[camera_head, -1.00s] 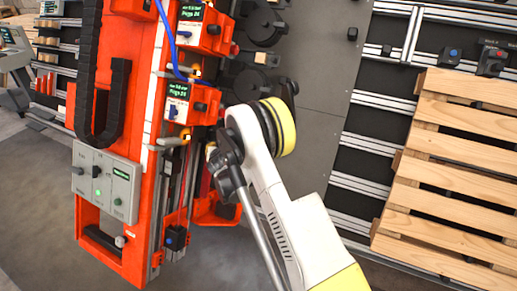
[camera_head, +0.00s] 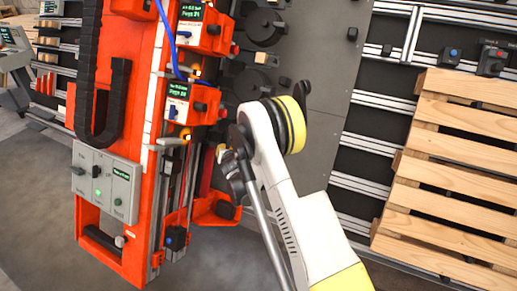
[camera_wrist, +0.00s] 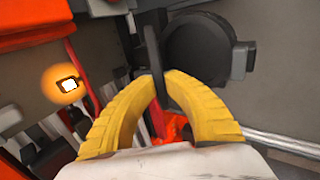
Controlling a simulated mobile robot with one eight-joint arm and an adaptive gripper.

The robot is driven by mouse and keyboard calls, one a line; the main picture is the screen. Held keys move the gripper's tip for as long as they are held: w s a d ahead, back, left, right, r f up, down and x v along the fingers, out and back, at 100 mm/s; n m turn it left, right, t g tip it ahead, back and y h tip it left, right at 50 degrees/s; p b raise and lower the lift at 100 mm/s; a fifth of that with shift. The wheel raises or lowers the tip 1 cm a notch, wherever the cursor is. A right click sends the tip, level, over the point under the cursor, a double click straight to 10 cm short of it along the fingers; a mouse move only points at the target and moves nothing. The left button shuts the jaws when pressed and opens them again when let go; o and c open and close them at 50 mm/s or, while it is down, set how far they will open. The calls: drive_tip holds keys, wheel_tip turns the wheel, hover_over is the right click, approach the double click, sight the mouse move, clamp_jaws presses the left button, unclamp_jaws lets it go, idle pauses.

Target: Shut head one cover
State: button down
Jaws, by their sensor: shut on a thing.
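In the wrist view, my gripper (camera_wrist: 160,78) has two curved yellow fingers closed together at their tips. The tips are shut on a thin dark upright bar (camera_wrist: 152,50), which looks like a cover's edge or handle. Just behind it is a round black disc (camera_wrist: 200,52) with a boxy part at its right side; I cannot tell whether the bar joins it. In the head view, my arm hides the gripper. Round black parts (camera_head: 252,84) show behind the orange head units (camera_head: 183,103). I cannot tell from the labels which is head one.
A lit amber lamp (camera_wrist: 68,86) is close left of the fingers. The orange gantry column (camera_head: 130,200) with a grey button panel (camera_head: 105,185) stands left of my arm. A blue cable (camera_head: 172,45) hangs along it. A wooden pallet (camera_head: 450,170) lies on rails at right.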

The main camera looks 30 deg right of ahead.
idle(0.3)
drive_tip(key=shift+s+d+f, duration=0.15)
drive_tip(key=shift+d+f, duration=0.1)
drive_tip(key=shift+d, duration=0.35)
drive_tip(key=shift+s+d+f, duration=0.1)
drive_tip(key=shift+d+f, duration=0.1)
drive_tip(key=shift+d, duration=0.45)
drive_tip(key=shift+s+d+f, duration=0.15)
drive_tip(key=shift+d+f, duration=0.1)
drive_tip(key=shift+d, duration=0.35)
